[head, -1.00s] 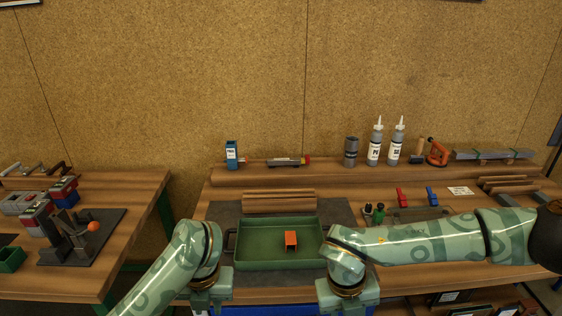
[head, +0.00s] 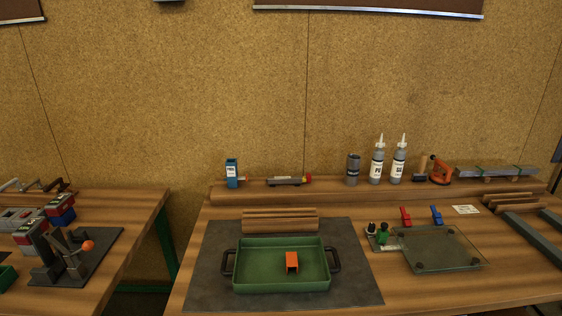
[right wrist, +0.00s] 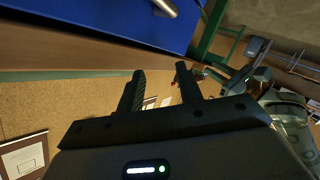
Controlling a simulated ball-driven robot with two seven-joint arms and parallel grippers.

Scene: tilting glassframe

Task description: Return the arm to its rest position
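Neither of my arms shows in the head view now. In the right wrist view my right gripper (right wrist: 160,92) has its two dark fingers apart, with nothing between them. It points past the bench edge, near a blue drawer front (right wrist: 130,20). My left gripper cannot be made out in either view. In the head view the green tray (head: 240,272) lies on the dark mat (head: 355,285) with an orange block (head: 292,262) inside it.
The glass plate (head: 440,248) lies on the bench right of the mat. Wooden bars (head: 280,220) lie behind the tray. Bottles (head: 377,160) stand on the back shelf. A second bench (head: 110,205) stands at the left, across a gap.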

